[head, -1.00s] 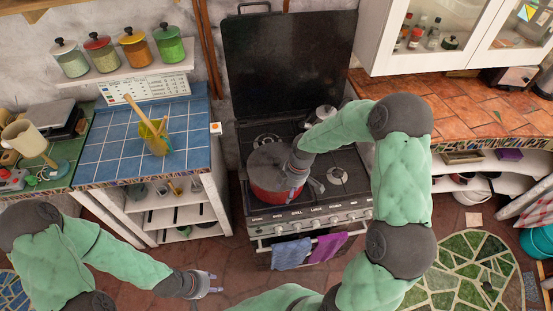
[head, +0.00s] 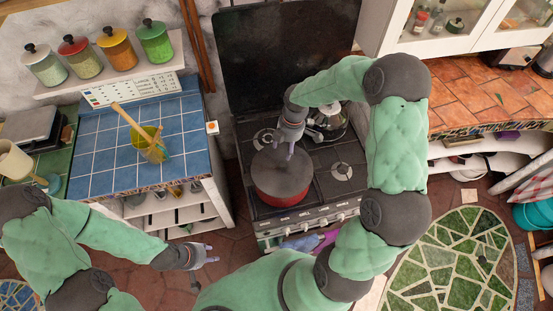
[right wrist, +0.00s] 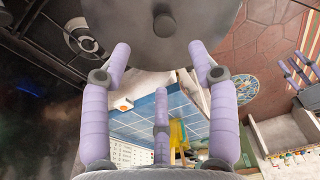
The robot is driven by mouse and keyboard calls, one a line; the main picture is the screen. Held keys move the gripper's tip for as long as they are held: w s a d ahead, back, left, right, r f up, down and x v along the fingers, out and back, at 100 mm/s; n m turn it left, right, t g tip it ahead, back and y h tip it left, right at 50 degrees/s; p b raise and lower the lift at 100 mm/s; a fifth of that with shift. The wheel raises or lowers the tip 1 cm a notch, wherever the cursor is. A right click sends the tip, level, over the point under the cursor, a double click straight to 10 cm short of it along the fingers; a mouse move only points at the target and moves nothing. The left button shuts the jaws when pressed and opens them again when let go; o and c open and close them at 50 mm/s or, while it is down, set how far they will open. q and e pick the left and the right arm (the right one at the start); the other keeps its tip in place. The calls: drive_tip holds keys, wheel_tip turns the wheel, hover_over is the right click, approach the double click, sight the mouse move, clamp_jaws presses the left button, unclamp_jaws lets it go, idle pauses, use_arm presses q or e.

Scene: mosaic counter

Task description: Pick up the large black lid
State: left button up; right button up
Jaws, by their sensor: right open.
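The large black lid (head: 287,180) sits on a red pot (head: 281,201) on the stove. In the right wrist view the lid (right wrist: 205,12) fills the top centre, with its dark round knob (right wrist: 164,24) facing me. My right gripper (head: 287,152) is over the lid's far part in the head view. Its fingers (right wrist: 159,52) are spread and hold nothing; the knob shows beyond the fingertips, apart from them. In the head view the gripper hides part of the lid. My left gripper (head: 212,253) is open and empty, low in front of the blue-tiled counter.
A metal kettle (head: 329,122) stands on the stove just right of my right gripper. The raised stove cover (head: 280,55) is behind. A yellow-green utensil holder (head: 147,143) stands on the blue-tiled counter (head: 95,150). Towels hang at the stove front.

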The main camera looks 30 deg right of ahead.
hover_over(282, 163)
drive_tip(key=f, duration=0.2)
drive_tip(key=d+f, duration=0.1)
drive_tip(key=f, duration=0.1)
drive_tip(key=shift+s+f, duration=0.15)
drive_tip(key=shift+s, duration=0.05)
drive_tip(key=shift+w+a+f, duration=0.1)
drive_tip(key=shift+w+f, duration=0.1)
drive_tip(key=shift+f, duration=0.35)
drive_tip(key=f, duration=0.4)
drive_tip(key=shift+s+a+f+p, duration=0.2)
drive_tip(key=shift+a+p, duration=0.15)
drive_tip(key=shift+w+f, duration=0.1)
drive_tip(key=shift+f, duration=0.25)
clamp_jaws()
